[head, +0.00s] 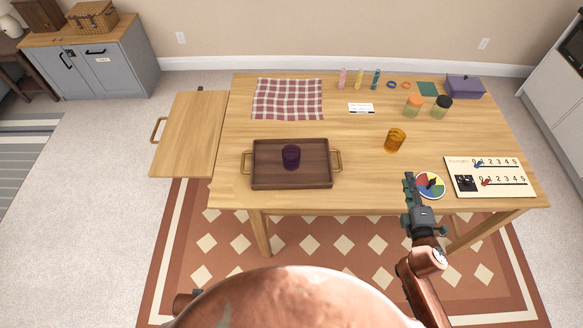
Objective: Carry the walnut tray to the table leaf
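The walnut tray (266,170) lies on the left front part of the table, with a brass-coloured handle at each end. A dark purple glass (291,157) stands in it, near the middle. The table leaf (188,133) is the bare wooden panel at the table's left end, with a handle on its outer edge. My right gripper (408,180) is at the table's front edge, right of the tray and apart from it, beside a colour wheel. Its fingers are seen edge-on, so their opening is unclear. My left gripper is not visible; only a bit of the arm shows at bottom left.
A checked cloth (288,99) lies behind the tray. An amber glass (395,140) stands to its right. The colour wheel (430,185) and a number board (489,177) lie at the front right. Jars (442,106) and a purple box (465,87) stand at the back right.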

